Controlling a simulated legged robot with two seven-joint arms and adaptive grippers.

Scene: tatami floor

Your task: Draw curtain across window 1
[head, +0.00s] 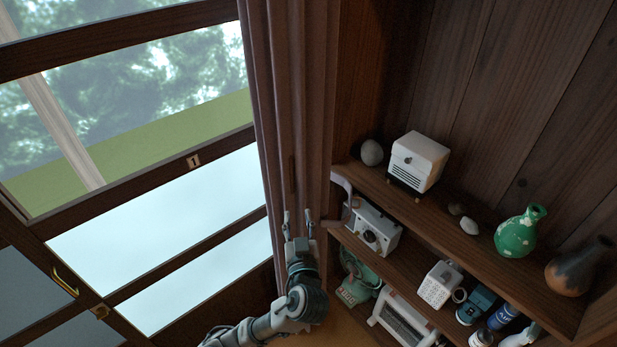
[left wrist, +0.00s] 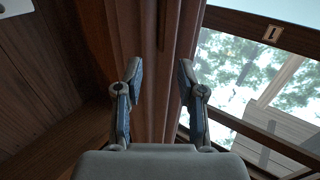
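The curtain (head: 290,90) is a brownish-mauve cloth bunched in narrow vertical folds at the right side of window 1 (head: 150,225). The window's glass is uncovered, and a small plate (head: 194,161) on its frame reads "1". My left gripper (head: 298,220) is at the curtain's lower part, fingers pointing up. In the left wrist view my left gripper (left wrist: 160,75) has its fingers spread apart, with the curtain (left wrist: 153,110) showing between and beyond them. I cannot tell whether the fingers touch the cloth. My right gripper is not in view.
A curved grey piece (head: 346,190) sits at the shelf end, close to my gripper. A brass handle (head: 65,282) is at lower left.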

